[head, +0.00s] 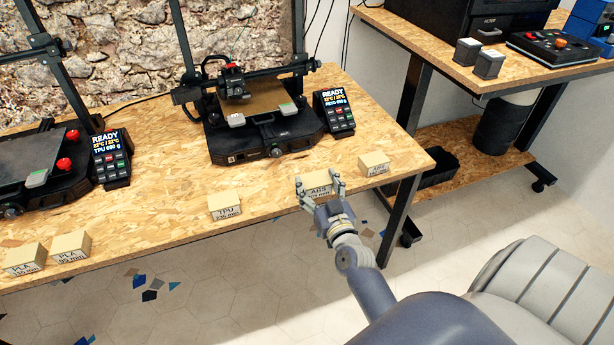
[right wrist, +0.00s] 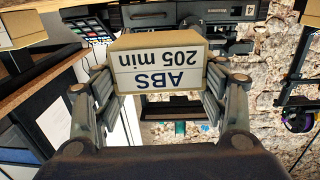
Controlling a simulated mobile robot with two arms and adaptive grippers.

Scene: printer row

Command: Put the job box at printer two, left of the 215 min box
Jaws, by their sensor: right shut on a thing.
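My right gripper (head: 319,186) is shut on a small tan box marked ABS (head: 317,182), near the table's front edge. In the right wrist view the gripper (right wrist: 155,95) has a finger on each side of this box (right wrist: 160,65), whose label reads ABS 205 min, upside down. I cannot tell whether it touches the table. To its right stands another tan box (head: 374,162), its label too small to read surely. To its left stands a TPU box (head: 224,206). Behind them is a black printer (head: 265,140). My left gripper is not in view.
Two PLA boxes (head: 70,246) stand at the left front of the wooden table (head: 160,185). Another printer (head: 40,165) stands at the left. Small control screens (head: 334,112) stand beside the printers. A second table (head: 450,60) is at the back right.

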